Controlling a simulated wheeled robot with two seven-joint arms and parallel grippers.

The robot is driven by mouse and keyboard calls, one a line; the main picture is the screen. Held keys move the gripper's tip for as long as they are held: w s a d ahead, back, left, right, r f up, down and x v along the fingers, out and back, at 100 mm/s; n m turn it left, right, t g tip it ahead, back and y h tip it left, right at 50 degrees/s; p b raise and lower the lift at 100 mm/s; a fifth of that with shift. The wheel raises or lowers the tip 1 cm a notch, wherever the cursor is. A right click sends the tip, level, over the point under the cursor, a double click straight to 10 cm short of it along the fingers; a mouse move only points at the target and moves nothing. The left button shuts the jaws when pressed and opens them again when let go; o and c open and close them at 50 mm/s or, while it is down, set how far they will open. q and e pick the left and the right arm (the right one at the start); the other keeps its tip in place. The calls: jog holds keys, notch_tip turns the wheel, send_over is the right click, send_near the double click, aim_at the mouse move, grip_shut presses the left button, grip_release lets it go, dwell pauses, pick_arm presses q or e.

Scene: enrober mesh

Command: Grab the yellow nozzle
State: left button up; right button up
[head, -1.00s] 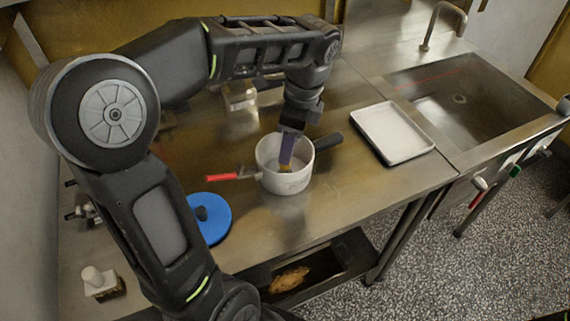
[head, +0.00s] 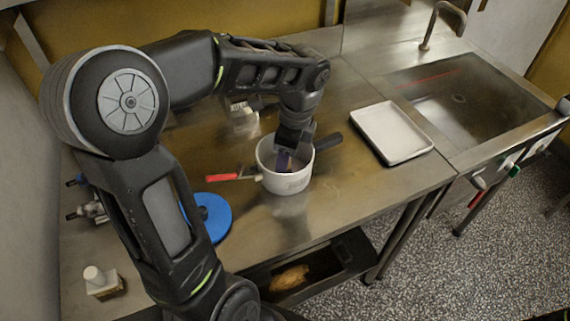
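A white pot (head: 285,183) with a dark handle (head: 329,141) on its right stands on the steel counter. I cannot clearly make out the yellow nozzle; the fingers and the pot wall hide much of the pot's inside. My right gripper is out of view.
A red-handled valve (head: 222,178) sticks out at the pot's left. A blue round lid (head: 213,220) lies to the left, partly behind my arm. A white tray (head: 391,133) and a sink (head: 460,103) are to the right.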

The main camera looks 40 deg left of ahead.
pick_arm(q)
grip_shut()
dwell(0.5)
